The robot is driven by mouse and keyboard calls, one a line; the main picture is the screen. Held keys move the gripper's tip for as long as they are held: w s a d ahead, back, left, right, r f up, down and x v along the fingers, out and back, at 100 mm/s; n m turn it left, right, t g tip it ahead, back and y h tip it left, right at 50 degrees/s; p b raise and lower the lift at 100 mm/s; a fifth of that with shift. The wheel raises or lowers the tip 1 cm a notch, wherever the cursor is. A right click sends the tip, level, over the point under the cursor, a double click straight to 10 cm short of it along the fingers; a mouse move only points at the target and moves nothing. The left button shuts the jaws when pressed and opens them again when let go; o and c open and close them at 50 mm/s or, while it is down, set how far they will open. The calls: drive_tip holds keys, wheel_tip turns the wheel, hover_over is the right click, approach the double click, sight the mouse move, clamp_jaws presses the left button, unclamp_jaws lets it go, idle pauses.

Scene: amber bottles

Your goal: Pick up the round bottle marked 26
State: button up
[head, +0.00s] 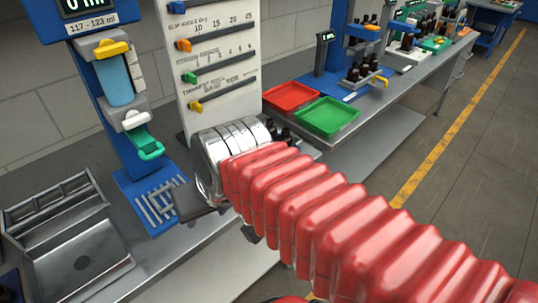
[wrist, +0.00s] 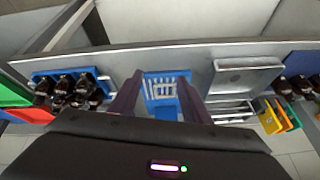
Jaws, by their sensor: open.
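No bottle can be read as marked 26; the labels are too small or turned away. In the wrist view a group of dark amber bottles with black caps (wrist: 72,90) stands in a blue rack at the left. More dark bottles (wrist: 298,86) show at the right edge. In the head view a few dark bottles (head: 284,134) are partly hidden behind my arm, and others (head: 362,72) stand at the blue station farther along. My gripper (wrist: 160,79) is open and empty, its two fingers apart over a blue slotted plate (wrist: 163,94).
A red tray (head: 291,96) and a green tray (head: 327,116) lie on the bench. A blue dispenser station (head: 104,80) and a white panel with coloured sliders (head: 215,50) stand behind. A metal sink-like tray (head: 70,240) is at lower left. The floor at right is clear.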

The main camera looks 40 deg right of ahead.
drive_tip(key=w+d+f+m+t+y, duration=0.1)
drive_tip(key=w+d+f+m+y, duration=0.15)
drive_tip(key=d+m, duration=0.6)
drive_tip(key=w+d+f+m+t+y, duration=0.1)
drive_tip(key=w+d+m, duration=0.4)
drive_tip(key=m, duration=0.6)
drive_tip(key=s+d+m+t+h, duration=0.3)
drive_tip(key=d+m+t, duration=0.3)
drive_tip(key=d+m, duration=0.8)
drive_tip(key=s+d, duration=0.1)
drive_tip(key=d, duration=0.3)
drive_tip(key=shift+r, duration=0.25)
drive_tip(key=shift+w, duration=0.1)
drive_tip(key=x, duration=0.8)
drive_tip(key=shift+w, duration=0.15)
drive_tip(key=shift+w+f, duration=0.1)
drive_tip(key=shift+f, duration=0.05)
